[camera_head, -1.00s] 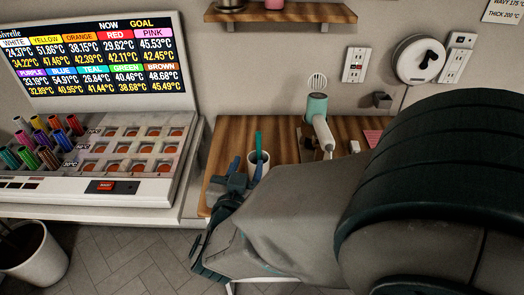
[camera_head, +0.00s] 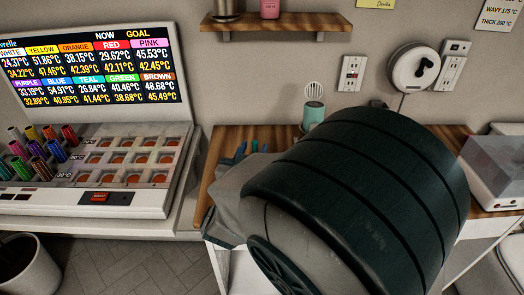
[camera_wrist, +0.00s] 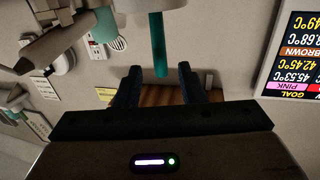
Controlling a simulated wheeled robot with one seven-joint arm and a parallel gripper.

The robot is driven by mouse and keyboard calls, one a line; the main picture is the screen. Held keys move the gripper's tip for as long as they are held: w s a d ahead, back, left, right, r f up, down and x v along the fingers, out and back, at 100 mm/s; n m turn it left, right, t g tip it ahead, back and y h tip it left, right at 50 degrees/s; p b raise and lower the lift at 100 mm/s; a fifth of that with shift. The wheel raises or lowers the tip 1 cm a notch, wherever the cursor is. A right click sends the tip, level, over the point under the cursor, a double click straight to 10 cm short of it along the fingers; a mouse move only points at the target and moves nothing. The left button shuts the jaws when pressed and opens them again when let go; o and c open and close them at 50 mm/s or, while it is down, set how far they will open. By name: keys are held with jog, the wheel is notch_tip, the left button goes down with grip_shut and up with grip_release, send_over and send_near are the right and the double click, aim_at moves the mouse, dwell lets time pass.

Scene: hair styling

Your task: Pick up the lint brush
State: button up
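A teal handle (camera_head: 255,146) shows just beyond my gripper (camera_head: 238,152) at the back of the wooden table. In the wrist view, which is upside down, the teal handle (camera_wrist: 158,45) stands in a pale cup (camera_wrist: 150,4) at the top edge. I cannot tell whether this handle belongs to the lint brush, as its lower part is hidden. My gripper (camera_wrist: 159,88) is open and empty. Its two dark fingers are apart, and the handle's free end lines up with the gap between them. My arm hides most of the table in the head view.
The wooden table (camera_head: 222,140) stands against the wall. A teal holder (camera_head: 313,113) is right of the cup area. A temperature display (camera_head: 98,62) with coloured rollers stands at left. A clear-lidded box (camera_head: 494,170) is at right. A wall shelf (camera_head: 282,19) hangs above.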

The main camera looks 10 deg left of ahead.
aim_at(254, 147)
jog(key=shift+w+a+f, duration=0.1)
jog(key=shift+w+f, duration=0.05)
jog(key=shift+w, duration=1.4)
grip_shut()
